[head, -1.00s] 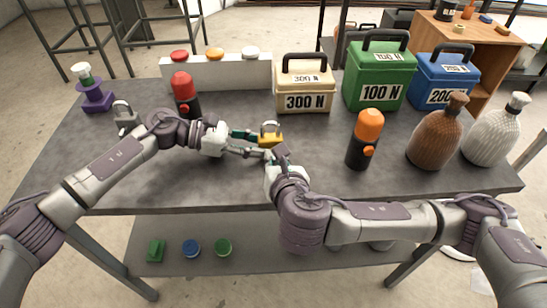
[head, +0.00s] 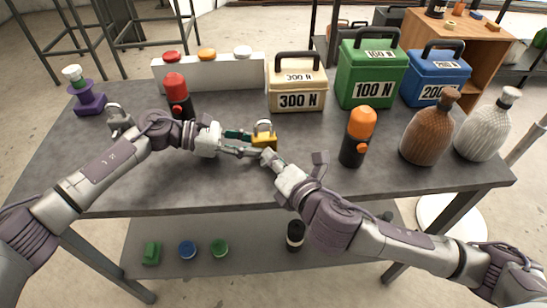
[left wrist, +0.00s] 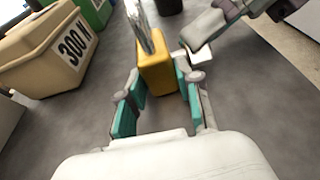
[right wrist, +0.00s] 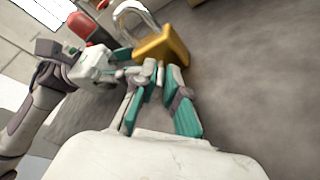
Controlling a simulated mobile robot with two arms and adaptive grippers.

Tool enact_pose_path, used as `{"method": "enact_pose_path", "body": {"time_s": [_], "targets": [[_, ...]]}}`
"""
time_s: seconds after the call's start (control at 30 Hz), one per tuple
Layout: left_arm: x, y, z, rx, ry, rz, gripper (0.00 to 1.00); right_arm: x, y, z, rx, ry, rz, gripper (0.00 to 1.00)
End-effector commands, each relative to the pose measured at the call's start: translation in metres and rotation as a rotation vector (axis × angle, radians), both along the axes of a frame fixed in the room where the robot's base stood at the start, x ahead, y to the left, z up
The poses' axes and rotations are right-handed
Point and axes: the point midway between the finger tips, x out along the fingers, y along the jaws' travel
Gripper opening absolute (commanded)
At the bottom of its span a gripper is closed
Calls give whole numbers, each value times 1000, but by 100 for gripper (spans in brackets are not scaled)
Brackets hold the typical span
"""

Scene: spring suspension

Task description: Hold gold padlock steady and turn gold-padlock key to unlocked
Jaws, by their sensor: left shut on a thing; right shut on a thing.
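The gold padlock (head: 264,140) stands near the middle of the table, its silver shackle up. My left gripper (head: 251,148) comes from the left and is shut on the padlock's body; in the left wrist view the body (left wrist: 157,65) sits between the teal finger pads. My right gripper (head: 267,160) is at the padlock's near side, its fingertips close to the body. In the right wrist view its fingers (right wrist: 160,78) close just in front of the gold body (right wrist: 165,45).
A silver padlock (head: 115,118) and a red-topped bottle (head: 177,98) are at left. The beige 300 N box (head: 297,92) stands behind. An orange-topped bottle (head: 357,140) stands to the right. The table's near edge is clear.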

Motion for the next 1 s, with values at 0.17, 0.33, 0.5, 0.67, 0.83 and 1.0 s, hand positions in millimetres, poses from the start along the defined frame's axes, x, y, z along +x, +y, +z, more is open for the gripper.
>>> {"method": "enact_pose_path", "body": {"time_s": [0.17,0.33,0.5,0.67,0.83,1.0], "targets": [[1,1,-1,2,-2,2,14,-1,0,-2,31,8,4,0],[1,1,0,1,-2,2,14,-1,0,-2,39,8,4,0],[1,0,0,1,-2,3,14,-1,1,-3,39,9,5,0],[1,0,0,0,-2,3,14,-2,1,-3,38,8,5,22],[1,0,0,0,-2,2,14,-1,0,-2,37,7,4,38],[0,0,0,0,0,1,14,-1,0,-2,37,6,2,38]]}}
